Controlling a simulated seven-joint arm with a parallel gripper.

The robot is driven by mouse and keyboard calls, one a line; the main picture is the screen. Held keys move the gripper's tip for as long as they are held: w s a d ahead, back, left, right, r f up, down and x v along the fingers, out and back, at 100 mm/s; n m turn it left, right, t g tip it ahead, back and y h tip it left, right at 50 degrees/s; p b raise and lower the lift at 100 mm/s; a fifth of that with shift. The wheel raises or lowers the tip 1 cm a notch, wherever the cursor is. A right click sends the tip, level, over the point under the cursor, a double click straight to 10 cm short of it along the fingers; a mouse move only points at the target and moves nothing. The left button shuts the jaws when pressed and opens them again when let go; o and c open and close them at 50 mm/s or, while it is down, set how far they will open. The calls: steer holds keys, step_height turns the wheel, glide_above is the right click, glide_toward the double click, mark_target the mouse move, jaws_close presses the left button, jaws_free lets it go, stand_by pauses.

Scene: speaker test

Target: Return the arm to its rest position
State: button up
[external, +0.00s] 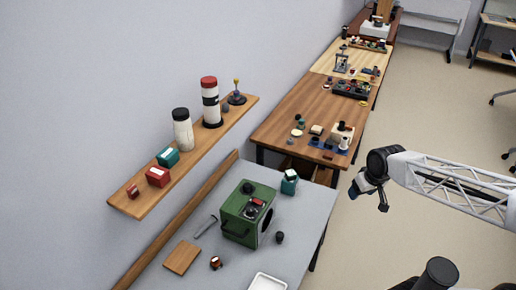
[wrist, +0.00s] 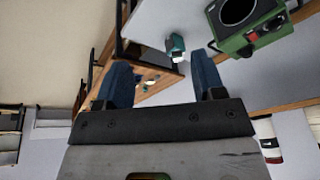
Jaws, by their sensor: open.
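My arm reaches in from the right in the external view. My gripper (external: 368,190) hangs over open floor, to the right of the grey table (external: 310,210) and clear of it. In the wrist view the two blue fingers of my gripper (wrist: 160,85) stand wide apart with nothing between them that they hold. A green box-shaped device (external: 247,212) with a dark round opening stands on the grey table; it also shows at the upper right of the wrist view (wrist: 245,22). A teal block (external: 289,182) sits behind it on the table.
A wooden wall shelf (external: 145,205) holds two cylinders, a teal box and red items. A wooden board (external: 182,257), a white tray (external: 267,282) and small parts lie on the grey table. Wooden benches (external: 300,100) with clutter run behind. The floor (external: 420,120) right of the tables is mostly clear.

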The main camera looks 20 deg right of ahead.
steer(key=shift+m+g+h, duration=0.3)
steer(key=shift+g+h, duration=0.2)
steer(key=s+d, duration=0.1)
steer(key=s, duration=0.1)
steer(key=s+d, duration=0.2)
steer(key=shift+d+r, duration=0.15)
stand_by(0.6)
